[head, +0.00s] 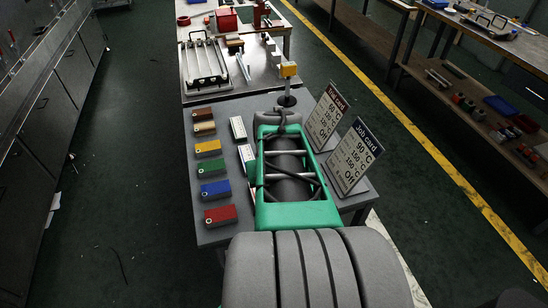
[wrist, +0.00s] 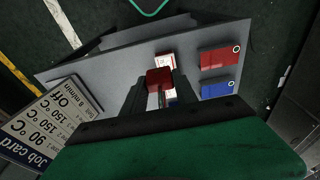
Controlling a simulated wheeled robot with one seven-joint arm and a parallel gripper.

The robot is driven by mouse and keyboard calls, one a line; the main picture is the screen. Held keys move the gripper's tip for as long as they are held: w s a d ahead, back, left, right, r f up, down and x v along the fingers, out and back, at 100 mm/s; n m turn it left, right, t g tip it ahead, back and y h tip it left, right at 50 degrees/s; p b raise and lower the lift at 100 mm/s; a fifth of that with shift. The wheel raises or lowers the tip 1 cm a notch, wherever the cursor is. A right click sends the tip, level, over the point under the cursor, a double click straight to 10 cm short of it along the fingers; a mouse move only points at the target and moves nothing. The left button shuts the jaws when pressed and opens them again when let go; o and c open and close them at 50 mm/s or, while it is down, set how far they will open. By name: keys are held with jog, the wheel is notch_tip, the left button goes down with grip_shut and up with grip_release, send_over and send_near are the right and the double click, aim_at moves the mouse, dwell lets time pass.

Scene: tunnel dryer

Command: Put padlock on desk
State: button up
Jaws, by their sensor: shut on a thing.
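My gripper (wrist: 160,92) is shut on a small red block-like thing (wrist: 159,77), which looks like the padlock, in the wrist view. It is held over the grey desk (wrist: 115,72); whether it touches the top I cannot tell. In the head view my green and grey arm reaches over the desk (head: 213,242) and hides the gripper and the padlock.
Several coloured blocks line the desk's left side, among them a red one (head: 220,215) and a blue one (head: 215,190). White labelled strips (head: 238,128) lie beside them. Two upright cards, one a Job card (head: 354,156), stand at right. A cluttered table (head: 215,82) adjoins behind.

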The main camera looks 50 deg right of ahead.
jog(key=d+f, duration=0.3)
jog(key=d, duration=0.1)
jog(key=d+f, duration=0.3)
jog(key=d, duration=0.1)
jog(key=d+f, duration=0.3)
jog(key=d, duration=0.1)
jog(key=shift+w+p, duration=0.15)
jog(key=shift+p, duration=0.2)
jog(key=shift+d+f, duration=0.1)
jog(key=shift+f, duration=1.6)
jog(key=shift+f, duration=0.1)
jog(key=o, duration=1.1)
